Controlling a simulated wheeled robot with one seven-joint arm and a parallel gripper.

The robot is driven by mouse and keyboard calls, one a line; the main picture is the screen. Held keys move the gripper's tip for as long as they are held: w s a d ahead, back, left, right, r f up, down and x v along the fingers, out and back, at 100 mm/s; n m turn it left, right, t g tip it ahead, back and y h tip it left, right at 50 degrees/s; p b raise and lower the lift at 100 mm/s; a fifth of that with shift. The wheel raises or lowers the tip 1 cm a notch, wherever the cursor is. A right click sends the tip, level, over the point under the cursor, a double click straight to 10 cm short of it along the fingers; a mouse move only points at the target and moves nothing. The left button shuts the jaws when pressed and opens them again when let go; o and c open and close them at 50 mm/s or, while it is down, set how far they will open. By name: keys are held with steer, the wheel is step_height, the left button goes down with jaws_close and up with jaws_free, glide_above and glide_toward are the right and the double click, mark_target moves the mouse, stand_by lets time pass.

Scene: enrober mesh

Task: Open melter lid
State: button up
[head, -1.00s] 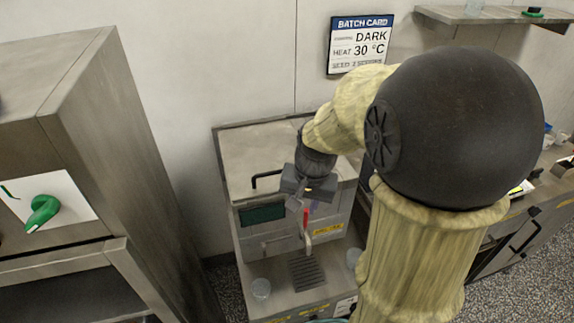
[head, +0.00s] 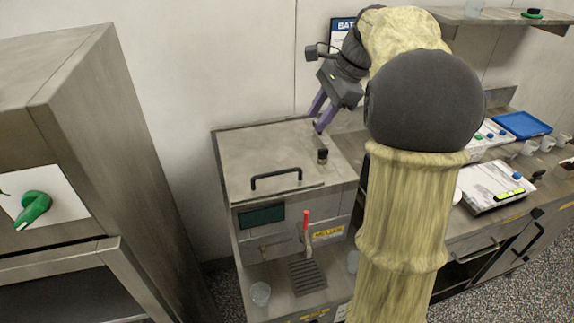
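The melter (head: 290,230) is a steel box machine against the wall, left of my arm. Its flat lid (head: 255,150) is down. A black bar handle (head: 276,177) runs along the lid's front edge, and a small dark knob (head: 322,156) stands near its right side. My gripper (head: 317,121) is above the lid's back right corner, pointing down and left. Its two purple fingers are apart with nothing between them. It is clear of the handle.
The melter's front has a red-handled tap (head: 306,222) over a drip grate (head: 308,276), with a clear cup (head: 260,293) beside it. A tall steel cabinet (head: 110,140) stands left. A scale (head: 495,187), blue tray (head: 523,125) and white cups are on the right counter.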

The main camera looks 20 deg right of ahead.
mark_target(283, 171)
steer(key=x, duration=1.7)
steer(key=shift+f+b, duration=0.25)
steer(key=shift+b, duration=0.05)
steer(key=shift+c, duration=0.4)
jaws_close()
